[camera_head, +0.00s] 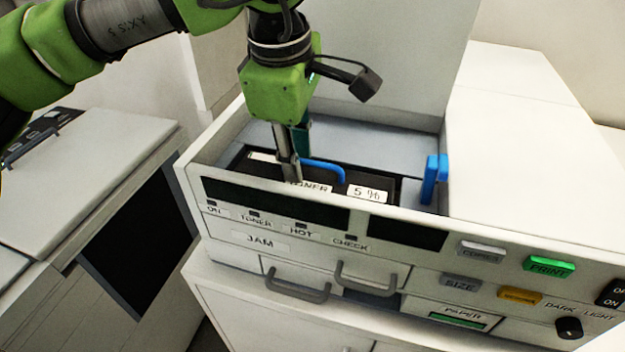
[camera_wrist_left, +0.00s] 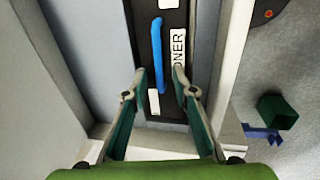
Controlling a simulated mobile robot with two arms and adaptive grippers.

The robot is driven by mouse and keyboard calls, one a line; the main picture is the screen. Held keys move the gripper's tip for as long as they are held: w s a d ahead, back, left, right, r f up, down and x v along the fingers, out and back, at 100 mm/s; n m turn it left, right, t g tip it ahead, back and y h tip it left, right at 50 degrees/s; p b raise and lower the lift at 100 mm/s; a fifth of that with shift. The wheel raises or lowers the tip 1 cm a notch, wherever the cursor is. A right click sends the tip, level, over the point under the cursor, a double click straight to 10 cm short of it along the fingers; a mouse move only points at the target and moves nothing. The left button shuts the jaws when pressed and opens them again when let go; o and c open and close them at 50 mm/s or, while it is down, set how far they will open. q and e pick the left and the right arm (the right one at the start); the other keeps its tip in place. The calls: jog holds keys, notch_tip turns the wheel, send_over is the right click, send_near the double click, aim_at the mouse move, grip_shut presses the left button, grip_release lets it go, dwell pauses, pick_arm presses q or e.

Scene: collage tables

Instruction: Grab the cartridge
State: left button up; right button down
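The black toner cartridge (camera_head: 338,186) lies in the open top bay of the copier, with a blue handle (camera_head: 327,169) and white labels reading "TONER" and "5 %". In the left wrist view the cartridge (camera_wrist_left: 174,20) runs away from me, its blue handle (camera_wrist_left: 157,45) lengthwise along it. My left gripper (camera_head: 298,165) points down into the bay over the cartridge's left part. Its fingers are apart, and the near end of the handle shows between them (camera_wrist_left: 163,82). I cannot tell whether they touch the cartridge. My right gripper is not in view.
The copier's front panel (camera_head: 300,216) rises as a wall before the bay. A blue lever (camera_head: 433,179) stands at the bay's right end. A flat white copier top (camera_head: 530,140) lies to the right. Another white machine (camera_head: 90,180) stands at the left.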

pick_arm(q)
grip_shut()
jog(key=shift+r, duration=0.2)
